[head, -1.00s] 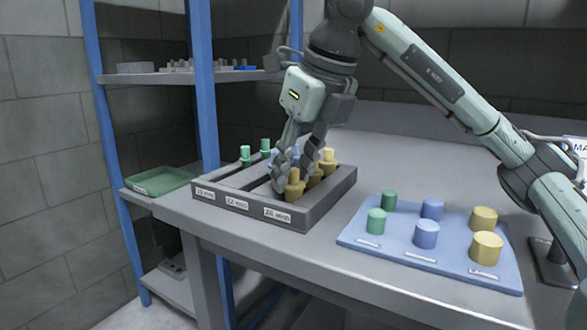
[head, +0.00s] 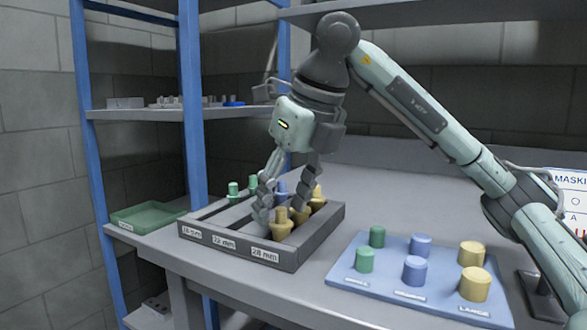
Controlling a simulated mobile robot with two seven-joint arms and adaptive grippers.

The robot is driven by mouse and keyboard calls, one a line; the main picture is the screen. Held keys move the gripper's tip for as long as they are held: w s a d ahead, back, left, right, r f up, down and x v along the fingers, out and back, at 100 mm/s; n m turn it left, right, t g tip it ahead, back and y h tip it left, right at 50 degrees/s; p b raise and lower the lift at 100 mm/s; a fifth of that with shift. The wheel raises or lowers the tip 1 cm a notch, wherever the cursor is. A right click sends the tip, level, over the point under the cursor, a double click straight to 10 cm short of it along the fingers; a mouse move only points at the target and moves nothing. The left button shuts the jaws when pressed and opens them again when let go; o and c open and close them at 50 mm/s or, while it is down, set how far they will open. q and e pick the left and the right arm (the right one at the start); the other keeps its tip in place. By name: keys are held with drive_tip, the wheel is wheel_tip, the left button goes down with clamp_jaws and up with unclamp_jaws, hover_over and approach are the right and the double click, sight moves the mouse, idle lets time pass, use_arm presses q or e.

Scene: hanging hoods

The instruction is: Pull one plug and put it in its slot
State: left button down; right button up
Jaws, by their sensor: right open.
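The grey tray (head: 300,262) on the bench has three slots labelled 18 mm, 22 mm and 28 mm, holding stepped plugs. Green plugs (head: 233,189) stand in the left slot. A blue plug (head: 281,188) shows behind the fingers. Yellow plugs stand in the right slot; the front yellow plug (head: 281,225) is upright. My right gripper (head: 284,208) is open and points down over the tray. Its fingers are around or just behind the front yellow plug; I cannot tell whether they touch it. They partly hide the plugs behind. My left gripper is out of view.
A blue board (head: 345,277) on the bench at right carries green, blue and yellow cylinders, with a LARGE label by the yellow ones. A green bin (head: 148,215) sits left of the tray. Blue shelf posts (head: 193,110) rise at left. Bench between tray and board is clear.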

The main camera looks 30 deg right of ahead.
drive_tip(key=a+v, duration=0.1)
drive_tip(key=v, duration=0.9)
drive_tip(key=shift+d+r, duration=0.25)
drive_tip(key=shift+d, duration=0.25)
drive_tip(key=shift+s, duration=0.2)
